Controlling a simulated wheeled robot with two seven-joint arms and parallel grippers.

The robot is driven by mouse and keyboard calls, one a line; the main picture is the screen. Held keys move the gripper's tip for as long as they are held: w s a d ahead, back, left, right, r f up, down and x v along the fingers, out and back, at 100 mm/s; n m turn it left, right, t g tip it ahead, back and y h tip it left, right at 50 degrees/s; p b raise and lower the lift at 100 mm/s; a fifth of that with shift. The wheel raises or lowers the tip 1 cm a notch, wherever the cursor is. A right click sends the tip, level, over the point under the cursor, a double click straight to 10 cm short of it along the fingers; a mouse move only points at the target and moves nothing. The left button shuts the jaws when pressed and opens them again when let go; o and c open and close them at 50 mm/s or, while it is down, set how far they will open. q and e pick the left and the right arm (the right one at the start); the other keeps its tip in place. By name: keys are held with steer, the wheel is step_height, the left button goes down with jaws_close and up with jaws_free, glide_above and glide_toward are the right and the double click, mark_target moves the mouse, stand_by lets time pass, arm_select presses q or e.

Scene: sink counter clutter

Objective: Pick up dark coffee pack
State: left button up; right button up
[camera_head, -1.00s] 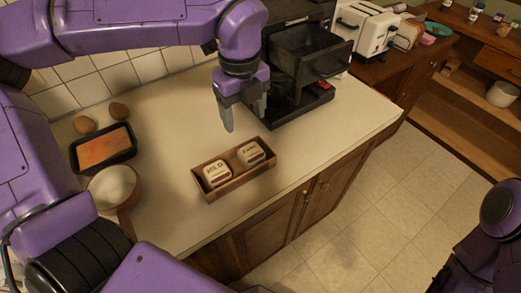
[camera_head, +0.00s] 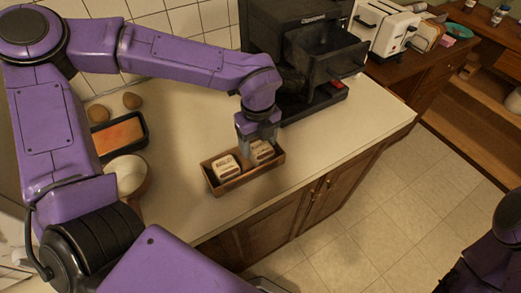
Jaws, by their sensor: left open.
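A small wooden box (camera_head: 235,182) on the counter holds two pale packs with dark lettering, a left pack (camera_head: 226,167) and a right pack (camera_head: 262,153). The lettering is too small for me to tell which one is the dark coffee pack. My left gripper (camera_head: 259,147) points down at the right pack, with its open fingers low over the box. It partly hides that pack, and I cannot tell whether the fingers touch it. My right gripper is out of the picture; only part of my right arm shows at the lower right.
A black coffee machine (camera_head: 290,50) stands just behind my left gripper. On the left are a dark tray with orange content (camera_head: 118,134), a pan (camera_head: 128,174) and two brown eggs. A white toaster (camera_head: 385,30) stands farther back. The counter right of the box is clear.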

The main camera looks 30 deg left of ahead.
arm_select(q)
steer(key=c, duration=0.7)
steer(key=shift+r, duration=0.1)
